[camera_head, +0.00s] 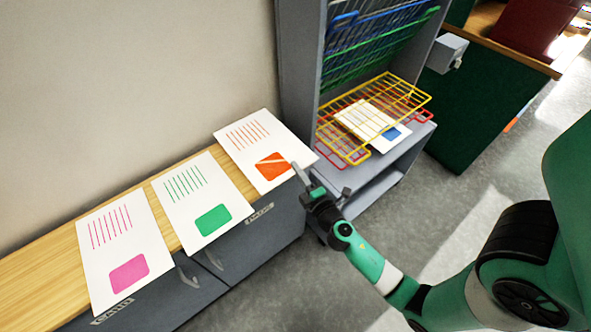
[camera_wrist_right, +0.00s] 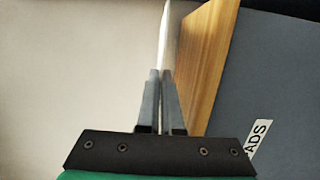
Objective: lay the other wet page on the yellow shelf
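A white page with orange lines and an orange block (camera_head: 247,140) is at the right end of the wooden counter top, its front edge overhanging. My right gripper (camera_head: 298,174) is at that page's front right edge. In the right wrist view its fingers (camera_wrist_right: 163,80) are closed together on the page (camera_wrist_right: 168,30), seen edge-on. I cannot tell whether the page is clear of the wood. The yellow wire shelf (camera_head: 407,93) sticks out of the grey rack, bare on top. A page with a blue block (camera_head: 391,134) lies beneath it on the red wire shelf (camera_head: 417,115). My left gripper is out of view.
Pages with a green block (camera_head: 213,220) and a pink block (camera_head: 129,273) lie farther left on the counter (camera_head: 30,280). More wire shelves (camera_head: 365,60) are folded up above the yellow one. The rack's grey side post (camera_head: 300,70) stands between counter and shelf.

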